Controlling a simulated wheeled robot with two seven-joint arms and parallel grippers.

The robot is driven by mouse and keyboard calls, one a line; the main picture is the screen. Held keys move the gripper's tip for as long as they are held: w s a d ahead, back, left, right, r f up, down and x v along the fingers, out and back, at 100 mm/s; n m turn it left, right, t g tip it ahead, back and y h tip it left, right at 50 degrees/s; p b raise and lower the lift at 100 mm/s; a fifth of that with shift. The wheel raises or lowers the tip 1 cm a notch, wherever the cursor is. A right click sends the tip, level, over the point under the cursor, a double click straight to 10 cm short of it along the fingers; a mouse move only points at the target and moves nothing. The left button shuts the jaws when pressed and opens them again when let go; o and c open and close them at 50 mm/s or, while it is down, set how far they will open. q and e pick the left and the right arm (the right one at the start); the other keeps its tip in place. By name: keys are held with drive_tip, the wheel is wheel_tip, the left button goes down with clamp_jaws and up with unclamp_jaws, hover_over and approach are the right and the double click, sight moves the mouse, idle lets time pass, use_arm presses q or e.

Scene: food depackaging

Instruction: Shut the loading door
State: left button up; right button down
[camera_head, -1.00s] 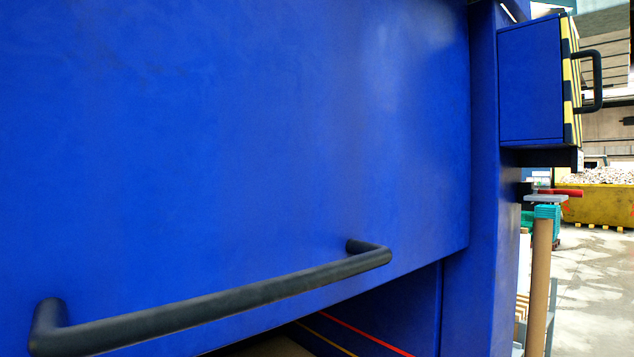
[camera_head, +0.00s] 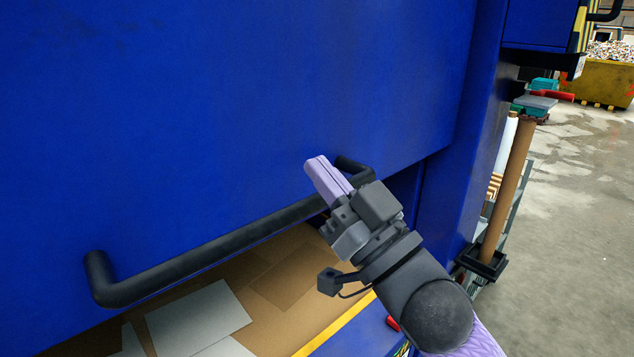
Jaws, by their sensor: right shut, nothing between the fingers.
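The loading door (camera_head: 240,90) is a large blue panel that fills the upper left of the view. A black bar handle (camera_head: 205,254) runs along its lower part. Below the door's lower edge an opening shows, with flat brown and white sheets (camera_head: 198,317) inside. My right gripper (camera_head: 322,178) comes in from the lower right, with its lilac fingers shut and empty. It is in front of the handle near its right end and hides part of the bar. I cannot tell whether it touches the handle. My left gripper is not in view.
A blue frame post (camera_head: 465,150) stands right of the door. Beside it are a brown tube (camera_head: 508,190) in a black holder and a blue box (camera_head: 540,22) higher up. A yellow container (camera_head: 605,82) stands farther back. The grey floor (camera_head: 580,220) at the right is clear.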

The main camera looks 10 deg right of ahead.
sight(317, 203)
drive_tip(key=shift+w+a+f, duration=0.1)
drive_tip(key=shift+w+f, duration=0.1)
drive_tip(key=shift+f, duration=0.4)
drive_tip(key=shift+w+a+f, duration=0.15)
drive_tip(key=shift+f, duration=0.5)
drive_tip(key=shift+w+a+f, duration=0.1)
drive_tip(key=shift+w+f, duration=0.1)
drive_tip(key=shift+f, duration=0.4)
wheel_tip(317, 203, down, 41)
drive_tip(key=b, duration=2.8)
drive_tip(key=shift+s, duration=0.15)
